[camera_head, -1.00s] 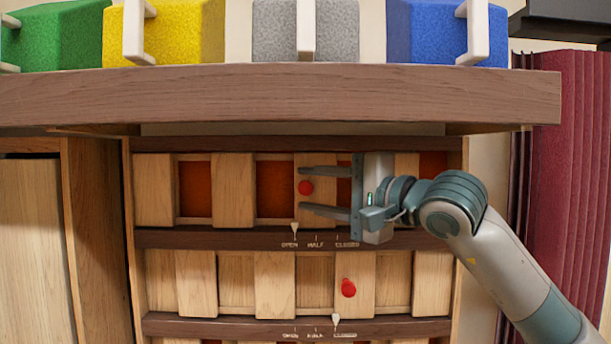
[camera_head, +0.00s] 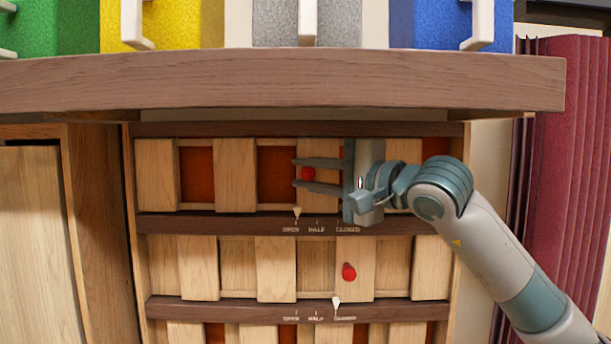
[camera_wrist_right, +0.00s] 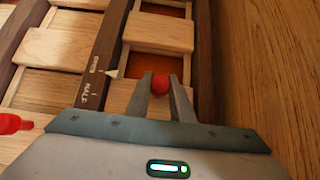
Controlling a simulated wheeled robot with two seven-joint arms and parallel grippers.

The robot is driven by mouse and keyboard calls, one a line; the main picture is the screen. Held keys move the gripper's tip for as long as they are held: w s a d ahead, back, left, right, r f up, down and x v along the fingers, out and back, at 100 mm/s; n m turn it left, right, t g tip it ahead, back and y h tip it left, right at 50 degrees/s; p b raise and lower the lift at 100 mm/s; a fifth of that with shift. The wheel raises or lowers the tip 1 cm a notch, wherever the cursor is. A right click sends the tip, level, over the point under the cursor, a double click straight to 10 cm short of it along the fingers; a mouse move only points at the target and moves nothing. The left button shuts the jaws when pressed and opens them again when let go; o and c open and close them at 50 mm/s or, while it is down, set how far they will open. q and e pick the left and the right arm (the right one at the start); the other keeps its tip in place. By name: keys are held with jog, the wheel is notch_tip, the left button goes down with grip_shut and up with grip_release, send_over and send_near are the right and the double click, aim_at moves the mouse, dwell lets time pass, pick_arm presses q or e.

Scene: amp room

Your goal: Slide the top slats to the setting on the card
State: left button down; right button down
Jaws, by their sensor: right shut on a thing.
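The top slats (camera_head: 235,176) are light wood panels in the upper row, with dark orange gaps showing between them. Their red knob (camera_head: 308,174) is on one slat, and the white pointer (camera_head: 297,211) below stands at OPEN on the scale OPEN, HALF, CLOSED. My right gripper (camera_head: 297,174) is shut on the red knob, with one finger above and one below it. In the right wrist view the knob (camera_wrist_right: 160,85) sits between the two fingertips. No setting card can be made out. My left gripper is out of view.
A second slat row (camera_head: 276,268) below has its own red knob (camera_head: 349,271) and a pointer (camera_head: 336,302) at CLOSED. A wooden shelf edge (camera_head: 280,84) overhangs the top row, with coloured blocks above. A dark red curtain-like panel (camera_head: 570,150) stands at the right.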

aim_at(331, 174)
jog(key=shift+d+f+b, duration=0.25)
jog(key=shift+d+b, duration=0.1)
jog(key=shift+d, duration=0.2)
jog(key=shift+d+b, duration=0.6)
jog(key=shift+d, duration=0.45)
jog(key=shift+d+r, duration=0.2)
jog(key=shift+d, duration=0.3)
jog(key=c, duration=1.5)
grip_release()
jog(key=shift+a, duration=0.35)
jog(key=shift+c, duration=0.2)
jog(key=shift+d, duration=0.1)
jog(key=shift+s+d, duration=0.1)
jog(key=shift+d, duration=0.05)
